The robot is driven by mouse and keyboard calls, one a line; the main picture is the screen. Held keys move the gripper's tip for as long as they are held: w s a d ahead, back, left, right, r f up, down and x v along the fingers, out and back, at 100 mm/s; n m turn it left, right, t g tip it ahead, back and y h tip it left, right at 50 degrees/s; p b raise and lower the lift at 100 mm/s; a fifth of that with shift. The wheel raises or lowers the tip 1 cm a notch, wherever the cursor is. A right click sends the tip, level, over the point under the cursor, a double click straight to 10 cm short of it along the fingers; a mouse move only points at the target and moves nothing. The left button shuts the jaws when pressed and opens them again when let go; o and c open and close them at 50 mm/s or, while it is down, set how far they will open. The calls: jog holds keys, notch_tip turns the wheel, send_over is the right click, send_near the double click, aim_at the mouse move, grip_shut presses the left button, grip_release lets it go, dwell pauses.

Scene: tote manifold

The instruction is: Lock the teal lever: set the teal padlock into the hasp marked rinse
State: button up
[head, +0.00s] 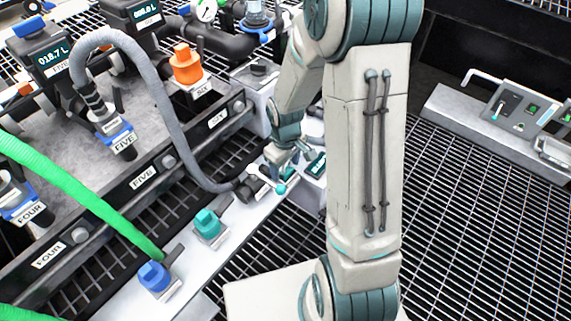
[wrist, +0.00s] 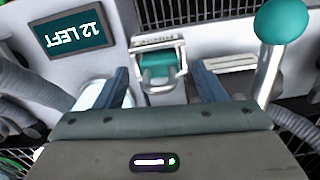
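In the wrist view a teal padlock (wrist: 160,66) with a pale metal shackle sits at a light metal bracket (wrist: 157,45). The bracket's small lettering is not readable, and I cannot tell whether the shackle passes through it. My gripper (wrist: 163,88) is open, with its two blue-grey fingers apart on either side of the padlock and gaps to it. A lever with a teal ball knob (wrist: 282,20) stands to the right. In the head view my gripper (head: 284,158) is low over the white panel by the teal knob (head: 280,188); the padlock cannot be made out there.
A dark display (wrist: 73,34) reading "12 LEFT" is left of the padlock. Grey hoses (wrist: 25,95) run close to both sides. In the head view, teal (head: 208,224) and blue (head: 153,276) fittings sit on the white rail. A control panel (head: 510,115) stands right, beyond open grating.

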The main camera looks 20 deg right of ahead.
jog(key=shift+r, duration=0.1)
notch_tip(320, 180, up, 14)
jog(key=p, duration=0.5)
jog(key=shift+f, duration=0.2)
jog(key=s+r+m+t+p, duration=0.1)
jog(key=s+r+p, duration=0.3)
jog(key=r+p, duration=0.4)
jog(key=s+r+m+t+p, duration=0.1)
jog(key=s+r+m+p, duration=0.2)
jog(key=r, duration=1.2)
jog(key=s+r+m+p, duration=0.2)
jog(key=s+r+p, duration=0.5)
jog(key=r+p, duration=0.5)
jog(key=shift+r+t+p, duration=0.3)
jog(key=shift+t, duration=0.1)
